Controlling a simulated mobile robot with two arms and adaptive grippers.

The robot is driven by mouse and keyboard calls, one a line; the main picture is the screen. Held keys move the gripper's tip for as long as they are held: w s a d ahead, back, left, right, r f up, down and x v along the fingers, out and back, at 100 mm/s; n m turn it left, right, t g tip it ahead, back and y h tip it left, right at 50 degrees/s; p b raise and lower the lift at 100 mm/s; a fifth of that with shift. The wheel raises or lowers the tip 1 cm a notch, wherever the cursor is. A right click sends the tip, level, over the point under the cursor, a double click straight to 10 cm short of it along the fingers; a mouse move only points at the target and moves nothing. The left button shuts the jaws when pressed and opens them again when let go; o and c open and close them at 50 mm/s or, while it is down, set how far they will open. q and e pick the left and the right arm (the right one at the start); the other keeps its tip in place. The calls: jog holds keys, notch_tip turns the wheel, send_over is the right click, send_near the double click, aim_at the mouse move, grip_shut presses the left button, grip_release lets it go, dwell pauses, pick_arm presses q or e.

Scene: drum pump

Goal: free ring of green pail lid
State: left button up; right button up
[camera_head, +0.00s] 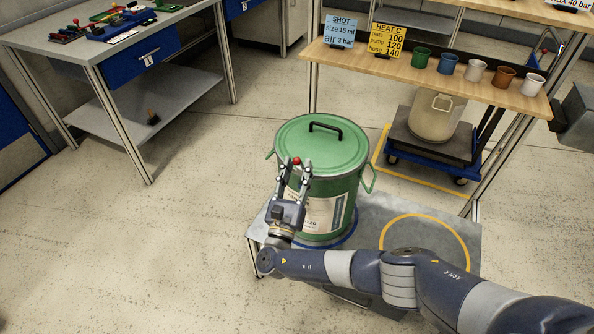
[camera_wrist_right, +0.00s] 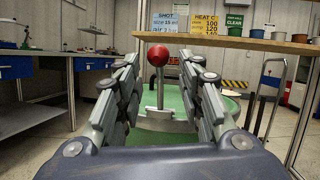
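The green pail (camera_head: 349,197) stands on a low grey platform, with its green lid (camera_head: 305,146) on top. The lid has a black handle (camera_head: 326,128). A lever with a red ball knob (camera_head: 296,160) sticks up at the near side of the lid's rim. In the right wrist view the red knob (camera_wrist_right: 158,56) and its grey stem show between the fingertips or just beyond them. My right gripper (camera_head: 294,171) is open, its fingers on either side of the knob with gaps. I cannot tell whether the ring around the rim is tight. My left gripper is out of view.
The platform (camera_head: 385,208) has a free yellow circle (camera_head: 424,216) right of the pail. Behind is a wooden shelf (camera_head: 455,82) with signs and several cups. A beige container (camera_head: 434,115) sits on a blue trolley. A workbench (camera_head: 100,42) stands at the upper left.

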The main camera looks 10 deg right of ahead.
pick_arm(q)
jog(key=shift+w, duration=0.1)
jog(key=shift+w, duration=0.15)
pick_arm(e)
jog(key=v, duration=1.2)
